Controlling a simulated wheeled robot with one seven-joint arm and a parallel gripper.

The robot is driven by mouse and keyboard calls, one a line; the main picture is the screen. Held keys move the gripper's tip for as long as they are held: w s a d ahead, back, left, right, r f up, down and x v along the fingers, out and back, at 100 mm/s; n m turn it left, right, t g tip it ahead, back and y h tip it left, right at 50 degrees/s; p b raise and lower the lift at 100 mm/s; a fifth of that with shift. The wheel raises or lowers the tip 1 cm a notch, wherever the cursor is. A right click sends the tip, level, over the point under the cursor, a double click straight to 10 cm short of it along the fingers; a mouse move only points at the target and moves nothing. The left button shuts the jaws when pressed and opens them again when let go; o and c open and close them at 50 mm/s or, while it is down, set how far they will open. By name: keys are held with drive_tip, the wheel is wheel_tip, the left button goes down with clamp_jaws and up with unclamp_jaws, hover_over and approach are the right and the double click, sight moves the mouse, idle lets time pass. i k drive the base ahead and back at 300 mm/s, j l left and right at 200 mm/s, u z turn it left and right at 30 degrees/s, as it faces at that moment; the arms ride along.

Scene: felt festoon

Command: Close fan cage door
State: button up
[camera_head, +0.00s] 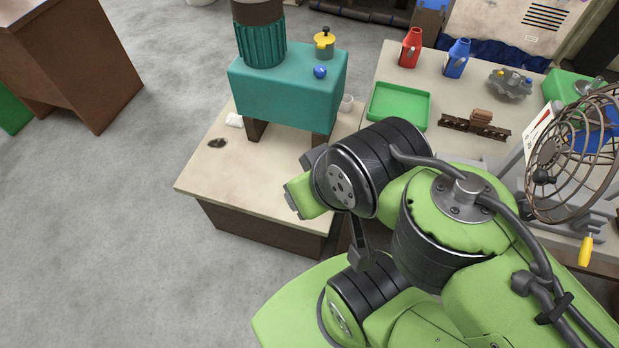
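The fan cage (572,165), a round brown wire grille, stands at the right edge of the head view, partly cut off by the frame. A yellow handle (586,250) hangs at its lower side. I cannot tell from this angle whether its door is open or shut. My gripper (362,256) seems to be the dark part under the wrist, left of the cage and well apart from it. The arm hides most of it, so its fingers cannot be judged. I see nothing held in it.
The workbench (385,75) holds a green tray (399,106), a red bottle (411,48), a blue bottle (457,58) and a rusty rail (474,125). Grey floor is clear at left.

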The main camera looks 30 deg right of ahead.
sight(547, 153)
drive_tip(key=k+z, duration=0.1)
drive_tip(key=z, duration=0.35)
drive_tip(key=k+l+z, duration=0.1)
drive_tip(key=z, duration=0.3)
drive_tip(key=k+l+z, duration=0.1)
drive_tip(key=z, duration=0.35)
drive_tip(key=l+z, duration=0.15)
drive_tip(key=z, duration=0.25)
drive_tip(key=k+l+z, duration=0.1)
drive_tip(key=z, duration=0.35)
